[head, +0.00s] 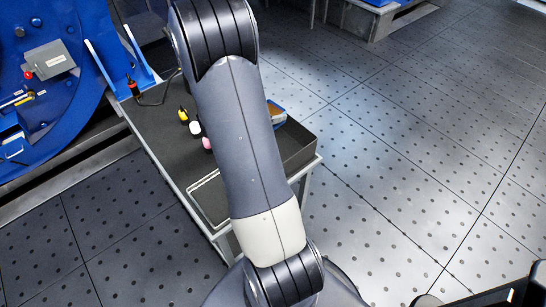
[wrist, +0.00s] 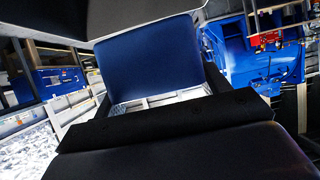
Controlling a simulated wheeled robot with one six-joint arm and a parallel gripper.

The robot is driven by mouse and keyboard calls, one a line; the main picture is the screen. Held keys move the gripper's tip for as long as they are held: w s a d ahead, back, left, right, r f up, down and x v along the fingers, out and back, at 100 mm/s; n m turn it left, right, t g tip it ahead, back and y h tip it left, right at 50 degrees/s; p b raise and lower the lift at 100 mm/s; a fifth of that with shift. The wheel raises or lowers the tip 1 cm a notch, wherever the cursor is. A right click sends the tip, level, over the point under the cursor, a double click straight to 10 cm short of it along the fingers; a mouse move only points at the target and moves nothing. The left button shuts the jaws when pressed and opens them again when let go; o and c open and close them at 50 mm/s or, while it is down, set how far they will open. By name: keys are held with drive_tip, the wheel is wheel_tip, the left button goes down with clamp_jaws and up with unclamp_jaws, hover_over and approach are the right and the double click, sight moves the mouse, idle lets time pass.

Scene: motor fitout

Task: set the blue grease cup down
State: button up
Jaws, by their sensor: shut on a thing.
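The blue grease cup (wrist: 150,58) fills the upper middle of the wrist view, its broad blue face close to the camera. My gripper (wrist: 152,85) is shut on it, with a dark finger pad crossing below the cup and a grey part above. The cup's far side and underside are hidden, and I cannot tell what is directly beneath it. In the head view my arm covers the middle, and I cannot make out the cup in the grip there.
A dark-topped cart (head: 160,131) with a raised rim stands behind my arm. Yellow (head: 183,114), white (head: 195,128) and pink (head: 206,143) topped small items and a blue-edged container (head: 277,115) are on it. A large blue machine (head: 60,60) stands left.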

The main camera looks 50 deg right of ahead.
drive_tip(key=shift+m+g, duration=0.5)
drive_tip(key=shift+s+d+f+b, duration=0.15)
drive_tip(key=shift+f+b, duration=0.3)
drive_tip(key=shift+f, duration=1.35)
drive_tip(key=shift+s+d+f+b, duration=0.1)
drive_tip(key=shift+s+f+b, duration=0.3)
drive_tip(key=shift+f, duration=1.45)
drive_tip(key=shift+s+d+f+b, duration=0.1)
drive_tip(key=shift+f+b, duration=0.4)
drive_tip(key=shift+f, duration=1.3)
drive_tip(key=shift+f, duration=0.1)
drive_tip(key=shift+s+a+f+b, duration=0.15)
drive_tip(key=shift+f+b, duration=0.15)
drive_tip(key=shift+f, duration=0.25)
drive_tip(key=o, duration=1)
drive_tip(key=shift+s+f, duration=0.1)
drive_tip(key=shift+f, duration=0.05)
drive_tip(key=shift+c, duration=0.2)
drive_tip(key=r+p+v, duration=0.1)
drive_tip(key=p+v, duration=0.1)
drive_tip(key=v, duration=1)
drive_tip(key=shift+w+r, duration=0.25)
drive_tip(key=shift+r, duration=0.1)
